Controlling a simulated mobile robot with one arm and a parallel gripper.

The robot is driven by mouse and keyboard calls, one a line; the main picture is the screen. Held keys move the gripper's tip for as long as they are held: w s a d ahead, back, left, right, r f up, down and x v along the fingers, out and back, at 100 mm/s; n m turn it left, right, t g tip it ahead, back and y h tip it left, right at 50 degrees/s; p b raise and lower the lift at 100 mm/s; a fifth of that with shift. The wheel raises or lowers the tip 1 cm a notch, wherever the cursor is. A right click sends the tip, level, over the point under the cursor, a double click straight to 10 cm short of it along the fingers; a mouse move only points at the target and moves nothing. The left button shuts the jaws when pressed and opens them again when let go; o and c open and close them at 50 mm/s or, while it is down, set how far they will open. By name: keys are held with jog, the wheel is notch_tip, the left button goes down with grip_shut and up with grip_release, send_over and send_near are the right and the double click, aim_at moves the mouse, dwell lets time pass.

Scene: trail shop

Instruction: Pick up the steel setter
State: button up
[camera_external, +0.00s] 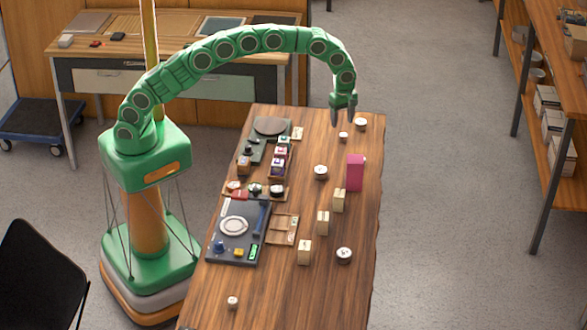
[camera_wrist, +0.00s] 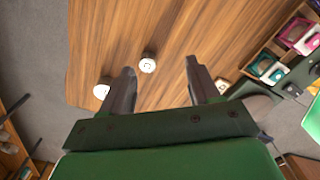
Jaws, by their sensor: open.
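My gripper (camera_external: 344,117) is open and empty above the far end of the wooden table, and its two dark fingers show in the wrist view (camera_wrist: 159,65). A small pale round piece with a dark mark on top (camera_external: 343,135) is just below it; a wider one (camera_external: 361,124) is to its right. In the wrist view one round piece (camera_wrist: 147,65) appears between the fingertips, near the left finger. Another (camera_wrist: 101,91) lies outside the left finger. I cannot tell for certain which piece is the steel setter.
A desk (camera_external: 175,48) stands behind; shelving (camera_external: 560,95) is at the right.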

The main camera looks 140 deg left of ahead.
aim_at(344, 135)
jog(key=shift+s+a+f+n, duration=0.3)
jog(key=shift+s+a, duration=0.2)
jog(key=shift+a, duration=0.1)
jog(key=shift+s+a+f+n, duration=0.2)
jog(key=shift+s+a+f, duration=0.05)
jog(key=shift+s+a, duration=0.3)
jog(key=shift+s+a+f, duration=0.1)
jog(key=shift+a+f, duration=0.05)
jog(key=shift+f, duration=1.3)
jog(key=shift+s+a+f, duration=0.15)
jog(key=shift+a+f, duration=0.05)
jog(key=shift+f, duration=1.05)
jog(key=shift+s+a+f, duration=0.1)
jog(key=shift+a+f, duration=0.05)
jog(key=shift+f, duration=1.1)
grip_shut()
jog(key=shift+r, duration=0.15)
